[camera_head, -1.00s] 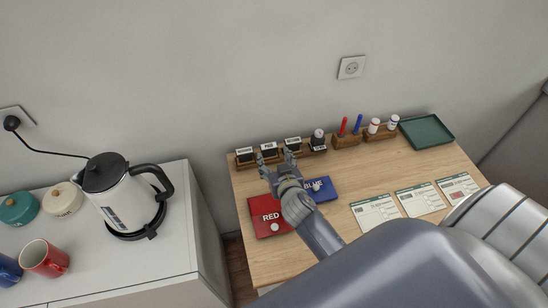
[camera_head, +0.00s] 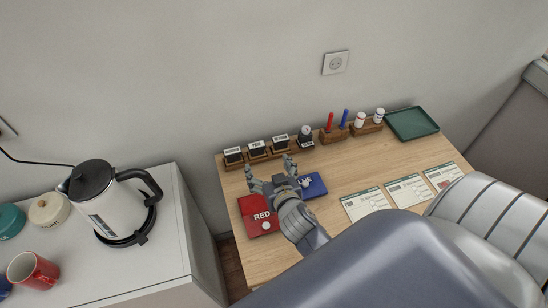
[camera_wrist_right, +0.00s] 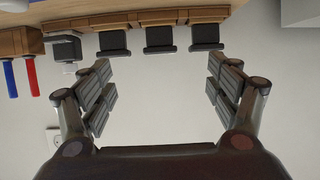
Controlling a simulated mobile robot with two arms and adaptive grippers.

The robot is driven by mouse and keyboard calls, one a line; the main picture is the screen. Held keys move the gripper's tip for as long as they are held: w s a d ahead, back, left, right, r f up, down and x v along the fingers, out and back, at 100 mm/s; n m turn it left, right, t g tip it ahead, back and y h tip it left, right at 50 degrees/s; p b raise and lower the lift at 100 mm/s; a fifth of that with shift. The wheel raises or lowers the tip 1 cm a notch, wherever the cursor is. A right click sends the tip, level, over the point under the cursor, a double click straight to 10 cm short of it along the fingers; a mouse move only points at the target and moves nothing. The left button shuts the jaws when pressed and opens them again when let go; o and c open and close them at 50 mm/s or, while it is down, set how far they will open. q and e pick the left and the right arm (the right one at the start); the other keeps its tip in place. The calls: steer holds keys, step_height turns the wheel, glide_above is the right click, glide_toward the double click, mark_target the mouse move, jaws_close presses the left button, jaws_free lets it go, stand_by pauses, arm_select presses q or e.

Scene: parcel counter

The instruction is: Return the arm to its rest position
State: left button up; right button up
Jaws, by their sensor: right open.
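My right gripper (camera_head: 272,177) is open and empty above the wooden desk in the head view. Its fingers reach toward the stamp rack, and its wrist overlaps the red and blue pads. In the right wrist view the two fingers (camera_wrist_right: 160,95) stand wide apart with nothing between them. Beyond them are several dark stamps (camera_wrist_right: 159,38) in the rack. My right arm (camera_head: 370,262) comes in from the lower right and covers the front of the desk. My left gripper does not show.
The red pad (camera_head: 256,217) and blue pad (camera_head: 312,186) lie under the gripper. Red and blue pens (camera_head: 344,118), white-capped bottles (camera_head: 360,120), a green tray (camera_head: 412,124) and several forms (camera_head: 408,190) are to the right. A kettle (camera_head: 108,205) stands on the white counter (camera_head: 165,262) at left.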

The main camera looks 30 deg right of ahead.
steer(key=v, duration=0.6)
steer(key=shift+s+a, duration=0.1)
steer(key=shift+s, duration=0.05)
